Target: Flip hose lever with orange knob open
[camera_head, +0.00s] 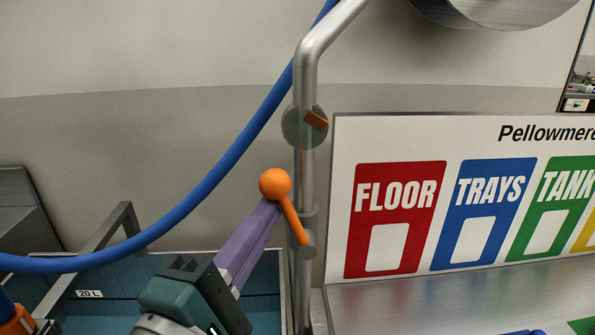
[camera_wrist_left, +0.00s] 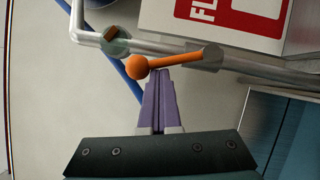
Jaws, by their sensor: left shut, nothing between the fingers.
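The hose lever (camera_head: 292,222) is an orange bar with a round orange knob (camera_head: 275,183) at its upper left end. It is mounted on a vertical metal pipe and slants from the knob down to the right to its pivot. The lever also shows in the left wrist view (camera_wrist_left: 180,60), with the knob (camera_wrist_left: 137,67) at its left. My left gripper (camera_head: 268,206) has purple fingers that are shut and empty. Their tips (camera_wrist_left: 157,72) are right at the knob and lever, just below the knob; I cannot tell whether they touch. My right gripper is not in view.
A grey round fitting with a brown-orange piece (camera_head: 316,121) sits higher on the pipe (camera_head: 306,75). A blue hose (camera_head: 215,180) curves behind at the left. A white sign board (camera_head: 450,140) stands close on the right, above a metal surface (camera_head: 450,300). A teal basin (camera_head: 262,300) is below.

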